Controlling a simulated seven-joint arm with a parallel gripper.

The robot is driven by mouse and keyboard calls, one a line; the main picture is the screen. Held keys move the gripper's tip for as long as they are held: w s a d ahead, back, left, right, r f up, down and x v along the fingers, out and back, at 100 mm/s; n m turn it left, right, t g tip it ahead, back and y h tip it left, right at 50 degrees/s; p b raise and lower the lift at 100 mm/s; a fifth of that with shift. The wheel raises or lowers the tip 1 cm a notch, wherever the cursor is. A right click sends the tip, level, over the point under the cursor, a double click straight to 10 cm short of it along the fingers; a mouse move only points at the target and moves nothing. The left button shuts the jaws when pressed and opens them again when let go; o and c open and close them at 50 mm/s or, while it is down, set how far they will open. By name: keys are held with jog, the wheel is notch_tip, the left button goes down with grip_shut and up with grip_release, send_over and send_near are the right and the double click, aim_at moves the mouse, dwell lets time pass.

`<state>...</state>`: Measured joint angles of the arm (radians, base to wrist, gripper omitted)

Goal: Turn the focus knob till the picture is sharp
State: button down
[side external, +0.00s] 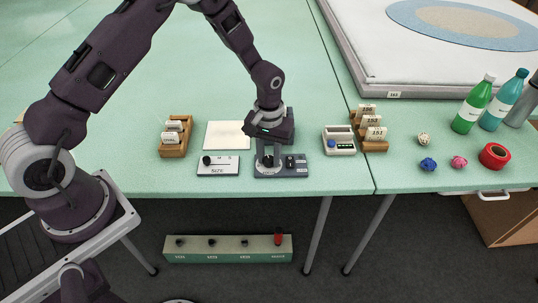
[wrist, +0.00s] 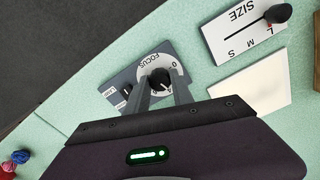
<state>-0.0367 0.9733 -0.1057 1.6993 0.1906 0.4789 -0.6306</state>
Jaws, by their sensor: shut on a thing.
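The focus knob (wrist: 159,80) is a dark round knob on a pale dial marked FOCUS, on a grey-blue projector base (side external: 283,173). My gripper (wrist: 160,88) points down over it, and its two fingers are shut on the knob from either side. In the side view my gripper (side external: 268,158) also reaches down to the base. A small switch (wrist: 126,91) sits beside the dial. A blank white sheet (side external: 226,135) lies left of the base; no clear picture can be made out on it.
A SIZE slider panel (side external: 218,166) stands close on the left. Wooden card holders (side external: 175,137) stand farther left and right of the base. A grey tray (side external: 339,141) is to the right. Bottles (side external: 472,104), yarn balls (side external: 428,164) and red tape (side external: 495,156) sit at the far right.

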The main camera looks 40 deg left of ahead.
aim_at(269, 158)
jog(key=m, duration=0.4)
jog(key=shift+m, duration=2)
jog(key=c, duration=1.1)
grip_release()
notch_tip(269, 158, up, 7)
jog(key=shift+r, duration=0.1)
